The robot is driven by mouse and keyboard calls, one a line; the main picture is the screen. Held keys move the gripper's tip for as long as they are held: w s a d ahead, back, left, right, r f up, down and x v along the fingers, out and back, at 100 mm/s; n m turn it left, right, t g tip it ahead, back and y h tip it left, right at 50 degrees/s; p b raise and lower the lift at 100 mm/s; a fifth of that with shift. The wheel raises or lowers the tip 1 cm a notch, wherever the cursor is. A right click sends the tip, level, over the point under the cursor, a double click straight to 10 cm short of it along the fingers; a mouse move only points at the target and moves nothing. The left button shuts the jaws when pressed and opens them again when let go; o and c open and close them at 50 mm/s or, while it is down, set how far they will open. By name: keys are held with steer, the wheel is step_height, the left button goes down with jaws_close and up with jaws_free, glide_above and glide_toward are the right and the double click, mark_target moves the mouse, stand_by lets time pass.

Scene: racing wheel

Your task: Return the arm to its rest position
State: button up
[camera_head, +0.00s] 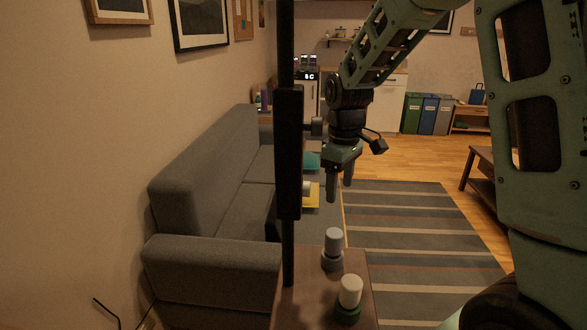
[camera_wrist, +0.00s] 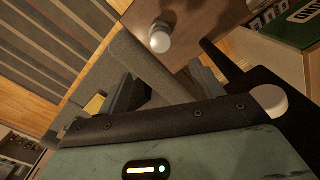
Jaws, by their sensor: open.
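My gripper (camera_head: 340,188) hangs from my arm in the middle of the head view, fingers pointing down. Its two fingers are apart, with nothing visible between them. It appears above and beyond a small brown side table (camera_head: 305,270), in front of the sofa's seat side. In the wrist view the two fingers (camera_wrist: 165,88) also stand apart and empty. My arm reaches forward and is bent at the wrist.
A grey sofa (camera_head: 215,205) stands left along the wall. A grey cylinder (camera_head: 333,241) and a white-topped object with a green base (camera_head: 350,292) stand on the side table. A striped rug (camera_head: 410,235) lies right; a low wooden table (camera_head: 483,172) stands beyond.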

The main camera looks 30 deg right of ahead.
steer(key=s+a+n, duration=0.2)
steer(key=s+a, duration=2.2)
steer(key=shift+a+r+y+p, duration=0.3)
steer(key=shift+p, duration=0.1)
